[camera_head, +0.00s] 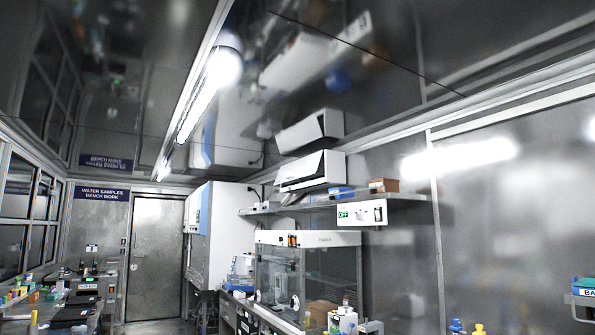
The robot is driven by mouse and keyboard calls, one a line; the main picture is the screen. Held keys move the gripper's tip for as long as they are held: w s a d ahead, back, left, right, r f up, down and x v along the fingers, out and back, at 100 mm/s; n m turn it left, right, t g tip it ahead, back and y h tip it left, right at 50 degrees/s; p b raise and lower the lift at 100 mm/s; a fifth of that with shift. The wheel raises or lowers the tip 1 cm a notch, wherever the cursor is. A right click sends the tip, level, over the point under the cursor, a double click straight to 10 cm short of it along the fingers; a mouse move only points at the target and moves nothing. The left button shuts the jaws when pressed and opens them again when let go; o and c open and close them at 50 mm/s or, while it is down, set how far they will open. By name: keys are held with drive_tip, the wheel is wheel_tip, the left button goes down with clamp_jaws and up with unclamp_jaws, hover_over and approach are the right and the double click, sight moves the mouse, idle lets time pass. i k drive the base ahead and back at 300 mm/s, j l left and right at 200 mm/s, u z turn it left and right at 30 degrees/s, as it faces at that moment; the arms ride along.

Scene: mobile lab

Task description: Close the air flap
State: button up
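A white wall-mounted air unit (312,167) is high on the right wall, above a shelf. A dark gap runs along its lower front, and a pale slat that looks like the air flap (303,183) tilts out below the gap. The flap appears open, but it is small and its exact angle is hard to tell. The shiny ceiling mirrors the unit just above it. My gripper is not in view.
A shelf (405,199) with boxes (383,185) runs under the unit. Below it stands a clear-fronted cabinet (308,239) on a cluttered bench. A tall white cabinet (222,232) is farther back, near a metal door (155,250). Another cluttered bench lines the left.

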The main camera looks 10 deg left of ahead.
sight(307, 165)
drive_tip(key=i+u, duration=0.1)
drive_tip(key=u, duration=0.4)
drive_tip(key=i+j+u, duration=0.15)
drive_tip(key=i+u, duration=0.25)
drive_tip(key=i, duration=0.5)
drive_tip(key=i+l+u, duration=0.15)
drive_tip(key=i+u, duration=0.3)
drive_tip(key=i, duration=0.5)
drive_tip(key=i+z, duration=0.1)
drive_tip(key=i, duration=0.95)
drive_tip(key=i+j+z, duration=0.1)
drive_tip(key=i, duration=0.9)
drive_tip(key=i+l+z, duration=0.2)
drive_tip(key=i+z, duration=0.2)
drive_tip(key=i, duration=0.3)
drive_tip(key=i+z, duration=0.45)
drive_tip(key=i, duration=0.3)
drive_tip(key=i+j+z, duration=0.4)
drive_tip(key=i, duration=0.3)
drive_tip(key=l, duration=0.1)
